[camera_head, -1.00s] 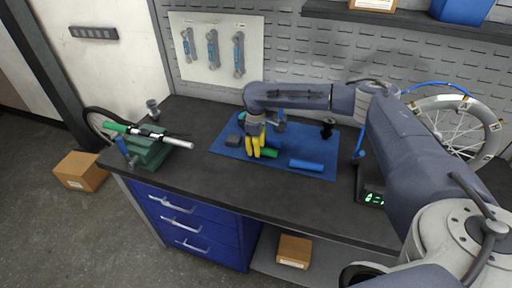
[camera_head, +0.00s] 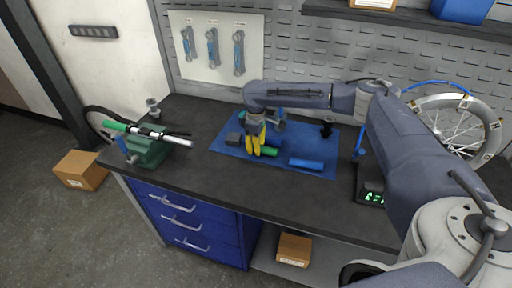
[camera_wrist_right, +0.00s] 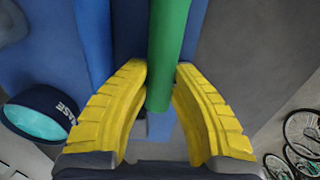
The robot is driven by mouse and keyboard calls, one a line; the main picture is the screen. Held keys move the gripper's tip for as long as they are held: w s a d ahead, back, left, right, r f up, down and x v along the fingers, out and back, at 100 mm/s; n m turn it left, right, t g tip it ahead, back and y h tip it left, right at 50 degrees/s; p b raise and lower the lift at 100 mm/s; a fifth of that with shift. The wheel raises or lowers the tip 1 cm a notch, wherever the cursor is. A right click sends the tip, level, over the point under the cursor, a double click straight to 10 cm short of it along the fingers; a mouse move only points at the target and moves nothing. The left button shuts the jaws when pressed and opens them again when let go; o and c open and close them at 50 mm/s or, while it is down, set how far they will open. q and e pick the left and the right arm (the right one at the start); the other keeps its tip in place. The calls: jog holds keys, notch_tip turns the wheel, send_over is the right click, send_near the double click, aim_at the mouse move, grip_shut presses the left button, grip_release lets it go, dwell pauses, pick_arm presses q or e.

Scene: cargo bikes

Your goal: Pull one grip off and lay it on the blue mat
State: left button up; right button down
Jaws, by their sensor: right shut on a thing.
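My right gripper (camera_head: 254,152), with yellow fingers, is shut on a green grip (camera_head: 269,151) low over the blue mat (camera_head: 322,148). In the right wrist view the green grip (camera_wrist_right: 167,50) runs between the two fingers (camera_wrist_right: 160,85). I cannot tell whether the grip touches the mat. A handlebar (camera_head: 178,142) is held in a green clamp stand (camera_head: 150,155) at the left of the bench. Its left end carries another green grip (camera_head: 116,126); its right end is bare silver. My left gripper is not in view.
A dark tub with teal contents (camera_wrist_right: 40,112) shows in the wrist view. A display box (camera_head: 371,190) stands right of the mat. Bench between clamp and mat is clear.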

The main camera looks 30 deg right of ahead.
jog(key=shift+f, duration=0.65)
dwell(0.8)
